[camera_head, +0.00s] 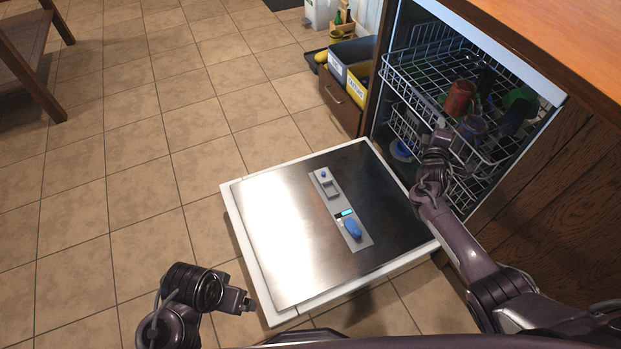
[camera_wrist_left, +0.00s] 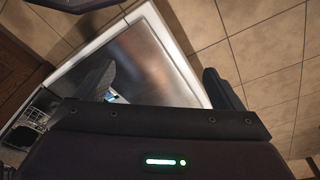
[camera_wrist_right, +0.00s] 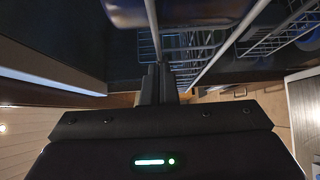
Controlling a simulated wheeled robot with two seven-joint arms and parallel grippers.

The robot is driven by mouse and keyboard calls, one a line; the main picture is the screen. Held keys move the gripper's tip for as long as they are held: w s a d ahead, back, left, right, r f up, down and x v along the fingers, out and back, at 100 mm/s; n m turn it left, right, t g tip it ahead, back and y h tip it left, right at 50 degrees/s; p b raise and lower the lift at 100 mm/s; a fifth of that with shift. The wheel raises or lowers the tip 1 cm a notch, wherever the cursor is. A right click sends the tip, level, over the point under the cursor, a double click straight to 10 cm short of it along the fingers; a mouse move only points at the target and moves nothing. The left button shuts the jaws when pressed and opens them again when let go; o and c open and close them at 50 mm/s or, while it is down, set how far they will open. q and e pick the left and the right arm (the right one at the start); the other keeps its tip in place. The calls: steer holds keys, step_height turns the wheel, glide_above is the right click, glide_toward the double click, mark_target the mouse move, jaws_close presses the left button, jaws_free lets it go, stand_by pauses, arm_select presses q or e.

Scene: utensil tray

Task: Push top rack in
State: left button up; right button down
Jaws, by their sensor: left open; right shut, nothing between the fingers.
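The white wire top rack (camera_head: 412,88) sits in the dishwasher opening in the head view, with part of it reaching toward the front of the opening. It carries a red cup (camera_head: 459,98), a bluish cup (camera_head: 472,127) and a green item (camera_head: 517,108). My right gripper (camera_head: 441,134) is shut and empty at the rack's front edge; whether it touches the wires I cannot tell. Its closed fingers show against rack wires in the right wrist view (camera_wrist_right: 158,83). My left gripper (camera_head: 246,304) is open and empty, low over the floor beside the door, its fingers apart in the left wrist view (camera_wrist_left: 165,85).
The dishwasher door (camera_head: 290,235) lies folded down, with a dispenser panel (camera_head: 341,210) on it. A lower rack (camera_head: 407,128) with a blue-rimmed dish (camera_head: 401,150) is below. A wooden countertop (camera_head: 560,35) is above right. Bins (camera_head: 352,52) stand behind.

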steer(key=w+d+b, duration=0.1)
steer(key=d, duration=0.2)
steer(key=w+d+b, duration=0.1)
steer(key=d+b, duration=0.1)
steer(key=d, duration=0.1)
steer(key=w+d+b, duration=0.1)
steer(key=d, duration=0.2)
steer(key=shift+w+d+f+b, duration=0.2)
steer(key=shift+d+b, duration=0.05)
steer(key=shift+b, duration=0.15)
steer(key=shift+w+d+r+b, duration=0.1)
steer(key=shift+w+d+b, duration=0.15)
steer(key=shift+d, duration=0.25)
arm_select(q)
steer(key=w+d+f+m+t+h, duration=0.1)
steer(key=w+d+t+h, duration=0.1)
steer(key=d, duration=0.5)
steer(key=shift+w+f+t+h, duration=0.4)
steer(key=shift+t+h, duration=0.1)
steer(key=shift+t, duration=0.6)
arm_select(e)
steer(key=shift+d+r, duration=0.15)
steer(key=shift+r, duration=0.15)
